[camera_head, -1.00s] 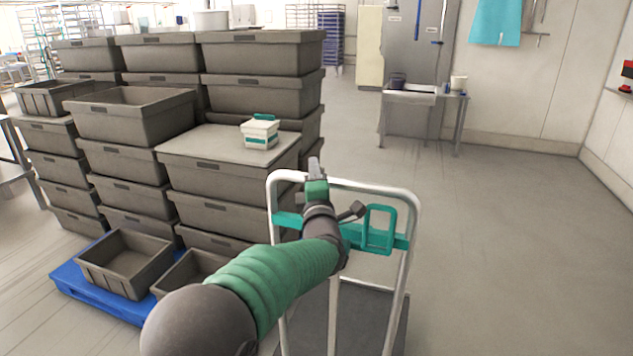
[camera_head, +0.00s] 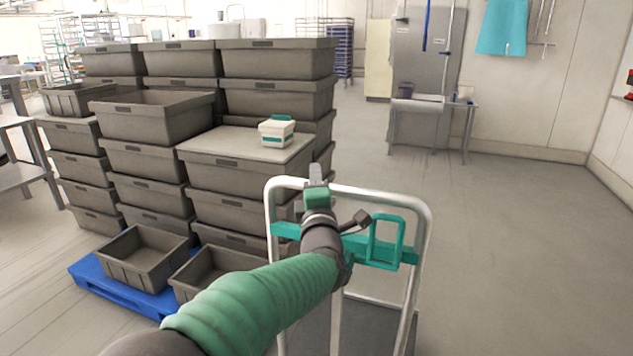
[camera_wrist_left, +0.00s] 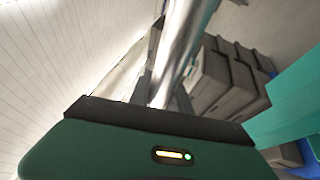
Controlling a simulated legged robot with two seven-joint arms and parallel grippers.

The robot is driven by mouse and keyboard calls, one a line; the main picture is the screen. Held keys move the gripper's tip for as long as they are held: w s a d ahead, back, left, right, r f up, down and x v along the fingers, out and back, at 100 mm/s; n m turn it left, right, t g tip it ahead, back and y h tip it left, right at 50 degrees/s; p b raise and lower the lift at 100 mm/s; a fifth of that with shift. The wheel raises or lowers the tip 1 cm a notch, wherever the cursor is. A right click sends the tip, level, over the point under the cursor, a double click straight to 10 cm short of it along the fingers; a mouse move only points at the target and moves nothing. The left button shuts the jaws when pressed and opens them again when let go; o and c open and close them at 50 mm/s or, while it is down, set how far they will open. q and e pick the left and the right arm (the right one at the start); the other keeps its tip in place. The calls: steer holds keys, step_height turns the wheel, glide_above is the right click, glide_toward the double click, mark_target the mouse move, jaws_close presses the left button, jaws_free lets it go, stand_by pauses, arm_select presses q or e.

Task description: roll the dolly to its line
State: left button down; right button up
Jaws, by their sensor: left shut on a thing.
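The dolly (camera_head: 425,240) stands in front of me, with a silver tube handle frame, a teal crossbar with a loop, and a dark grey deck low down. My left gripper (camera_head: 317,180) is at the top left of the handle frame, shut on it. In the left wrist view the silver tube (camera_wrist_left: 182,50) runs up from the gripper (camera_wrist_left: 160,112). My arm hides part of the frame and deck. No floor line shows in these views. My right gripper is not in view.
Grey crates (camera_head: 245,165) are stacked close to the left of the dolly on a blue pallet (camera_head: 115,290). A small white and teal box (camera_head: 277,132) sits on a crate lid. A small table (camera_head: 440,105) stands by the back wall. The floor (camera_head: 520,250) to the right is clear.

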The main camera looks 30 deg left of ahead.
arm_select(q)
steer(key=c, duration=1.6)
jaws_free()
steer(key=shift+f, duration=0.45)
steer(key=shift+c, duration=0.2)
steer(key=o, duration=0.4)
steer(key=shift+s+r, duration=0.15)
steer(key=shift+r, duration=0.1)
steer(key=shift+o, duration=0.2)
steer(key=p+v, duration=0.2)
steer(key=v, duration=1.4)
steer(key=shift+s+d, duration=0.25)
steer(key=shift+d, duration=0.15)
